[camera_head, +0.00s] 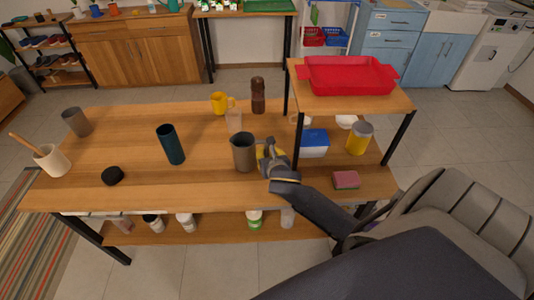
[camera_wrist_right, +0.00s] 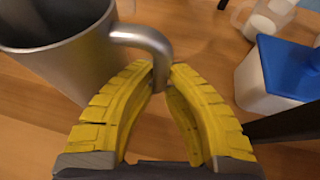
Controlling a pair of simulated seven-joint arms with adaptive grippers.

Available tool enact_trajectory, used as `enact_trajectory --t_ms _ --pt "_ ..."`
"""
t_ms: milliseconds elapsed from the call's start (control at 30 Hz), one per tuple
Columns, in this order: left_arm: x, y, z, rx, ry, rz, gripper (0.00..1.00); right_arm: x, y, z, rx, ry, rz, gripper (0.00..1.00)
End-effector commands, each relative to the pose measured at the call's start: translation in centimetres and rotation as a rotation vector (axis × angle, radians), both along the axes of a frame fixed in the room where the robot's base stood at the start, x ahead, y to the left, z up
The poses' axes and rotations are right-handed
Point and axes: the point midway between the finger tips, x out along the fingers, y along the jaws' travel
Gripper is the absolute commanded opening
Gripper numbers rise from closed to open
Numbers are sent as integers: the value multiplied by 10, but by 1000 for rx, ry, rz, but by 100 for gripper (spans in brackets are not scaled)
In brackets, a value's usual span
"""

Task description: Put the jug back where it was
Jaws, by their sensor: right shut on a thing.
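The grey metal jug (camera_head: 243,152) is upright at the middle of the wooden table, left of the small raised shelf. My right gripper (camera_head: 268,158) reaches it from the right. In the right wrist view the yellow fingers (camera_wrist_right: 162,78) close on the handle of the jug (camera_wrist_right: 75,55), near the handle's outer bend. The jug's base is cut off there, and I cannot tell whether it touches the table. My left gripper is in neither view.
A dark teal cup (camera_head: 171,145) stands left of the jug. A clear pinkish container (camera_head: 234,117), yellow mug (camera_head: 219,102) and brown grinder (camera_head: 258,95) stand behind. A blue-lidded box (camera_head: 314,141) is to the right, under the shelf (camera_head: 395,99).

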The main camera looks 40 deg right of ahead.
Motion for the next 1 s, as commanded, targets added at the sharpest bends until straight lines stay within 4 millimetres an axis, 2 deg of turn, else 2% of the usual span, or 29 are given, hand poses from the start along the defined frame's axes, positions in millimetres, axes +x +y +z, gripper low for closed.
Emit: enact_trajectory --t_ms 133,167,333,667,767,1000 --pt "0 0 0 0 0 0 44 1 0 -2 1 -4 0 0" --pt "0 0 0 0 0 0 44 0 0 -3 0 0 0 15" --pt "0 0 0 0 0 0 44 0 0 -3 0 0 0 32" --pt "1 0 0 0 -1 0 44 0 0 2 0 -1 1 32" --pt "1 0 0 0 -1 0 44 -9 4 5 1 0 2 32" --pt "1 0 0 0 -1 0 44 -44 17 22 0 1 2 32"
